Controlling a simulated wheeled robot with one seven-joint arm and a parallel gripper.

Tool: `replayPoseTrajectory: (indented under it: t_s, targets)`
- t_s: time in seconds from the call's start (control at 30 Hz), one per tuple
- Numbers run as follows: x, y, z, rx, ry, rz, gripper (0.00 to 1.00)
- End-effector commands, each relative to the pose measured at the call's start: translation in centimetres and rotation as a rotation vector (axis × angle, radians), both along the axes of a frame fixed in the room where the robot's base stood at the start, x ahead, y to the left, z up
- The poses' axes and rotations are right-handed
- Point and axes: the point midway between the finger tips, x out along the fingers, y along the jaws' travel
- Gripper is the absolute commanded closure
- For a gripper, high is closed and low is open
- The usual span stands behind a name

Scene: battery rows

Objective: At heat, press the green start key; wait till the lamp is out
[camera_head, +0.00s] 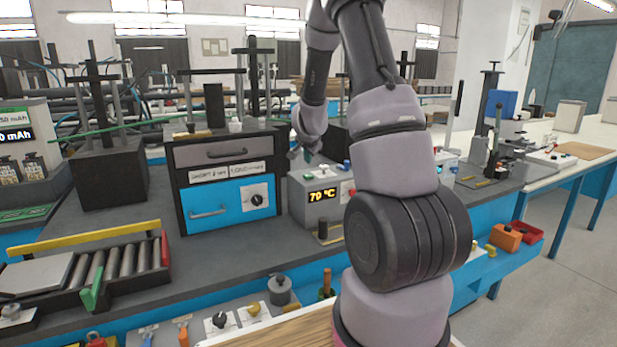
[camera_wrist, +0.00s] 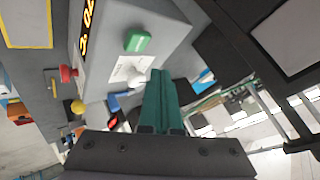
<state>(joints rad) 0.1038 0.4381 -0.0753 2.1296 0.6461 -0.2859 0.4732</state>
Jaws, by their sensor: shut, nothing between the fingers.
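I cannot tell whether that piece is the lamp, or whether any lamp is lit. My gripper (camera_wrist: 160,72) has its teal fingers together and empty, with the tips near the white piece and apart from the green key. In the head view my gripper (camera_head: 308,155) is small and partly hidden, above the box's back part.
A cabinet with a grey drawer (camera_head: 222,150) and blue door stands left of the box. A red knob (camera_wrist: 68,74) and a yellow knob (camera_wrist: 78,107) show in the wrist view. A roller tray (camera_head: 100,268) lies at the left front. My arm hides the box's right side.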

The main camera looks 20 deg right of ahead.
Motion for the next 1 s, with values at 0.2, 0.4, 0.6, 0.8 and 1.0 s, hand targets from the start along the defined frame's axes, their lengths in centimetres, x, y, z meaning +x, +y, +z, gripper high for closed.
replayPoseTrajectory:
  t_s: [0.2,0.4,0.6,0.8,1.0]
  targets:
    - [0.0,-0.1,-2.2,-0.001,0.001,0.000,1.00]
    - [0.0,0.0,-2.9,0.001,0.000,-0.001,1.00]
    - [0.0,0.0,-2.9,0.000,-0.001,0.001,1.00]
    - [0.0,0.0,-2.9,0.000,-0.001,0.001,1.00]
    - [0.0,0.0,-2.9,-0.001,-0.001,0.000,1.00]
